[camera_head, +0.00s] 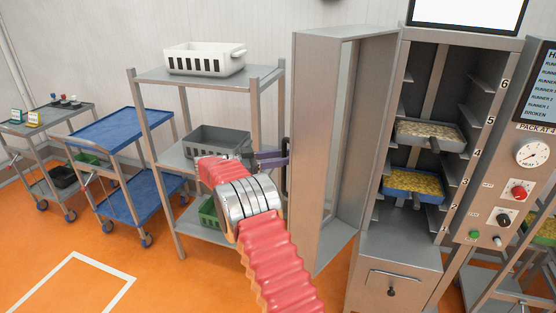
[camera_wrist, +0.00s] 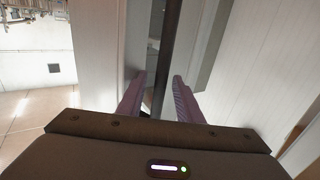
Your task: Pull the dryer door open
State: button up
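The dryer door (camera_head: 325,150) is a tall grey metal panel with a long window. It stands swung open at the left of the dryer (camera_head: 405,250), so the inside shows. A dark vertical bar handle (camera_head: 286,170) is at its outer left side; it also shows in the wrist view (camera_wrist: 170,35). My gripper (camera_head: 275,157) is at the handle, reached by my red arm. In the wrist view, the purple fingers (camera_wrist: 158,82) stand apart with the bar running between them. Some gap shows beside the bar, and contact is not clear.
In the dryer, a grey tray (camera_head: 462,143) and a blue tray (camera_head: 438,199) hold yellow pieces. A control panel (camera_head: 505,190) is at right. A grey shelf rack (camera_head: 160,75) with bins stands close behind my gripper. A blue cart (camera_head: 120,127) is further left. Orange floor (camera_head: 170,280) is clear in front.

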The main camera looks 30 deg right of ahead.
jog(key=v, duration=1.3)
jog(key=shift+a, duration=0.4)
jog(key=shift+w+f, duration=0.1)
